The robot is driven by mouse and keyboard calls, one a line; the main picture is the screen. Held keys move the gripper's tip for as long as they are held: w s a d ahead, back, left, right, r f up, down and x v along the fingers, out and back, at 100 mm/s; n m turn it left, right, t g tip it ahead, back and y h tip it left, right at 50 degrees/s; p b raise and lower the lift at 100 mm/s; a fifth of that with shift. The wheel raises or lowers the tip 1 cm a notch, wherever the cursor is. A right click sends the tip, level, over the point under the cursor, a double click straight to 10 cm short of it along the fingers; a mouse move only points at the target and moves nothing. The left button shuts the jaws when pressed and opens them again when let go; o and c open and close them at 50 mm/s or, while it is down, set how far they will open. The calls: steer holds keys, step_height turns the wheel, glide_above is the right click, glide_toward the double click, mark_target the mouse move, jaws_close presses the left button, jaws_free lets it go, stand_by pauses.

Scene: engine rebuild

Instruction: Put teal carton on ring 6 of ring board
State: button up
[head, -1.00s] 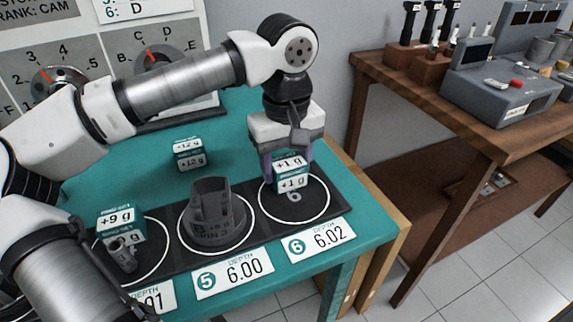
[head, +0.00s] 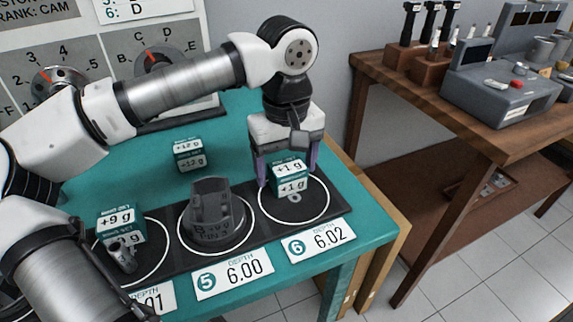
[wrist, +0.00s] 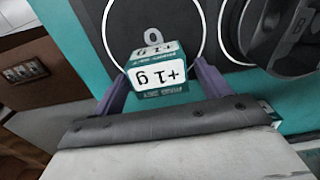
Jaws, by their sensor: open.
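The teal carton (head: 289,180) with a white "+1 g" label stands upright on ring 6 (head: 300,217) of the dark ring board (head: 258,232), toward the far side of the ring. My gripper (head: 288,176) is open around it, one purple finger on each side. In the wrist view the carton (wrist: 156,72) lies between the spread fingers of my gripper (wrist: 160,88), with a gap visible on both sides. The number on the ring shows just beyond the carton there. The carton's underside is hidden.
A dark grey piston-like part (head: 212,212) stands on ring 5. Another teal carton, "+9 g" (head: 118,222), is by the ring to its left. A "+12 g" carton (head: 188,154) stands on the teal mat behind. A wooden bench (head: 470,130) is at the right.

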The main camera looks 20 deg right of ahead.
mark_target(286, 164)
step_height(286, 164, up, 12)
steer(key=shift+f+p, duration=0.15)
steer(key=shift+p, duration=0.2)
